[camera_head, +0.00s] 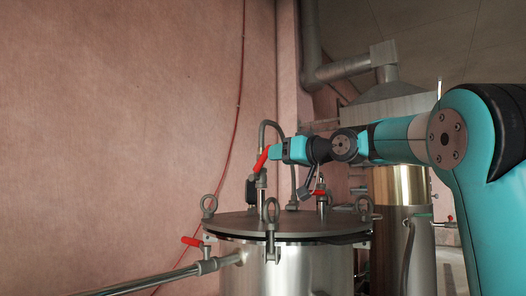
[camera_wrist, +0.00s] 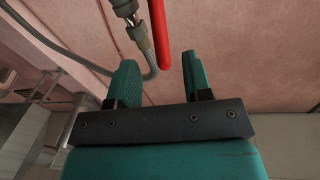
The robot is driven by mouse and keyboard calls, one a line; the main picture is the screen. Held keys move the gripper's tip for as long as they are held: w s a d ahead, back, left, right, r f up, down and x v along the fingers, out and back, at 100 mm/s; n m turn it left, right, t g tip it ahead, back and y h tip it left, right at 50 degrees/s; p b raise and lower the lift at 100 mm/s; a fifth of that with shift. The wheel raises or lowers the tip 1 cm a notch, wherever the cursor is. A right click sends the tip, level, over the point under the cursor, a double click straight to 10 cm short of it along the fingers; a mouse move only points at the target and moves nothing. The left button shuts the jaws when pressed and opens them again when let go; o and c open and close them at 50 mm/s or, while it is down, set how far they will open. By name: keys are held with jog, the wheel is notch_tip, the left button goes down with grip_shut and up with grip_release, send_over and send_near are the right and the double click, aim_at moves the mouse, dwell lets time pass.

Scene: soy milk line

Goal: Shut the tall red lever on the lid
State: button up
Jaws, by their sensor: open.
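The tall red lever (camera_head: 261,160) stands tilted on a valve fitting above the round metal lid (camera_head: 330,226). My gripper (camera_wrist: 160,68) is open, and no contact with the lever is visible. In the head view my gripper (camera_head: 274,153) is at the lever's upper right side, level with its upper part. How deep the lever lies between the fingers I cannot tell.
A second, shorter red handle (camera_head: 319,192) is on the lid below my wrist. A red side handle (camera_head: 191,242) is on the pipe at left. Ring-topped clamps (camera_head: 209,206) line the lid's rim. A grey hose (camera_wrist: 150,74) runs behind the lever. A pink wall stands behind.

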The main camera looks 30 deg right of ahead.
aim_at(264, 158)
jog(key=w, duration=0.2)
jog(key=w+a+p, duration=0.1)
jog(key=w, duration=0.1)
jog(key=w+p, duration=0.1)
jog(key=w, duration=0.1)
jog(key=shift+w+a, duration=0.25)
jog(key=shift+w, duration=0.15)
grip_shut()
